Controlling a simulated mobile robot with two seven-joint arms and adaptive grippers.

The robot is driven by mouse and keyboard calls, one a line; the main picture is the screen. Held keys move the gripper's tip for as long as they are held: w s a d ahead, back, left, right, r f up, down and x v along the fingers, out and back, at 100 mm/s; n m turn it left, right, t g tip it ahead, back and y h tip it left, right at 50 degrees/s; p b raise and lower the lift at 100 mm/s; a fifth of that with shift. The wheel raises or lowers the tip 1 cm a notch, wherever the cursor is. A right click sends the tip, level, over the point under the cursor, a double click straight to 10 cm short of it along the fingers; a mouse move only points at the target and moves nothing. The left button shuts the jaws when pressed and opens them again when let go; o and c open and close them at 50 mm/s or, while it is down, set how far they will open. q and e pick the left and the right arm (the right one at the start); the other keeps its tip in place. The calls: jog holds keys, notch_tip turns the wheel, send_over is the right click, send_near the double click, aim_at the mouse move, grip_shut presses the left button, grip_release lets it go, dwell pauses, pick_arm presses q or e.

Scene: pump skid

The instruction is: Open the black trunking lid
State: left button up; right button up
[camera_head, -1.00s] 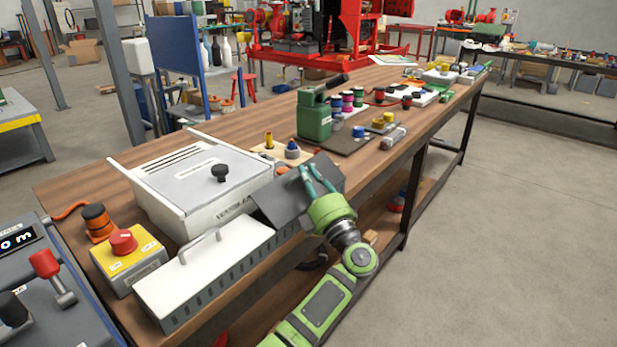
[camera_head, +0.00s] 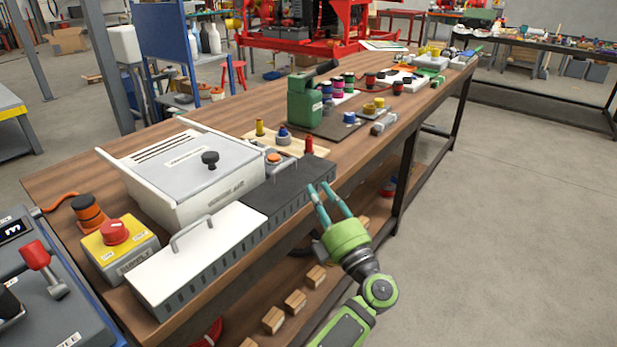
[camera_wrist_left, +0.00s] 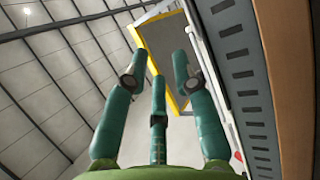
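The black trunking lid (camera_head: 300,180) lies flat on the right part of the slotted trunking on the bench, and a dark bar handle shows along its back. The white lid (camera_head: 205,250) with a grey handle lies flat beside it on the left part. My left gripper (camera_head: 321,187) is just in front of the black lid's right front edge, apart from the handle. Its fingers are spread and empty, as the left wrist view (camera_wrist_left: 157,85) also shows. The trunking's slotted side (camera_wrist_left: 240,70) runs along the right of that view. My right gripper is not in view.
A white box with a grey lid and black knob (camera_head: 208,160) stands behind the trunking. A yellow box with a red button (camera_head: 114,232) is at the left. A small red-topped part (camera_head: 309,145) and a green canister (camera_head: 304,101) stand behind the black lid. The floor at right is clear.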

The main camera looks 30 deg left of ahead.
pick_arm(q)
jog(key=shift+v, duration=1.25)
